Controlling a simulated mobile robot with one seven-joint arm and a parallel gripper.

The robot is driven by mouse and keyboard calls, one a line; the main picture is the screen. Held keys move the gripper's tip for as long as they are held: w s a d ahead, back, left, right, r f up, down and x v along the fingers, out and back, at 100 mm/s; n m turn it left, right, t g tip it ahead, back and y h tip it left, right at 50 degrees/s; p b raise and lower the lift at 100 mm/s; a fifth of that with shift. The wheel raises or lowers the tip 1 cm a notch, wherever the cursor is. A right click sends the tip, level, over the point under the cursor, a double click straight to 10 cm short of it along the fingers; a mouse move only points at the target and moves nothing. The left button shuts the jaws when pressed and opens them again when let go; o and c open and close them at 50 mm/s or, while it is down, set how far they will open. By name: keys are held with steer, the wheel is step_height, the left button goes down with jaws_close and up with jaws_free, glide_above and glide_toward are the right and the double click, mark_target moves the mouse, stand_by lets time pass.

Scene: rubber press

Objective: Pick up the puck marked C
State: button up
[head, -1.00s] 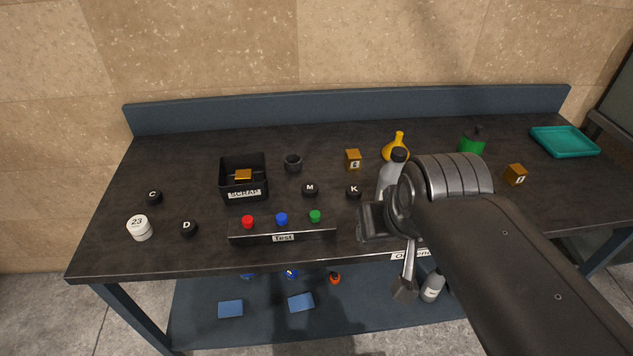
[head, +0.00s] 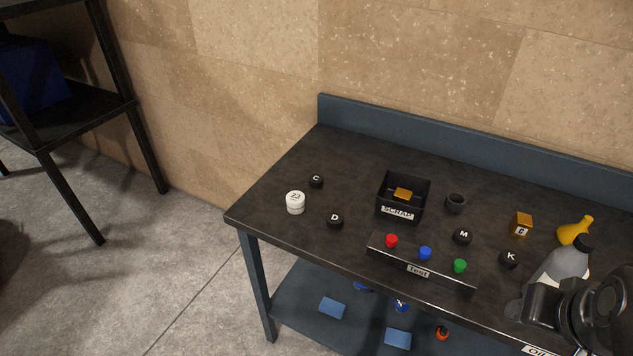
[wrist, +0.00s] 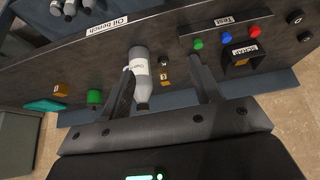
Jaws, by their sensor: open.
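The puck marked C (head: 316,181) is a small black disc with a white letter, lying flat near the left end of the bench in the head view. Two dark pucks show at the upper right there, letters unclear.
A black SCRAP bin (head: 385,198) and the Test button bar (head: 390,256) stand between my gripper and puck C.

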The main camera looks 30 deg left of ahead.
steer(key=shift+o, duration=1)
steer(key=w+a+r+n+y, duration=0.1)
steer(key=w+a+r, duration=0.1)
steer(key=w+a, duration=0.35)
steer(key=w+a+r+n, duration=0.1)
steer(key=w+a+r, duration=0.15)
steer(key=w, duration=0.55)
steer(key=n+g+y, duration=0.1)
steer(key=n+g, duration=0.1)
steer(key=n, duration=0.2)
glide_above(316, 178)
steer(key=s+d, duration=0.2)
steer(key=s, duration=0.2)
step_height(316, 178, down, 16)
steer(key=x, duration=1)
steer(key=shift+w+r, duration=0.1)
steer(key=shift+w, duration=0.1)
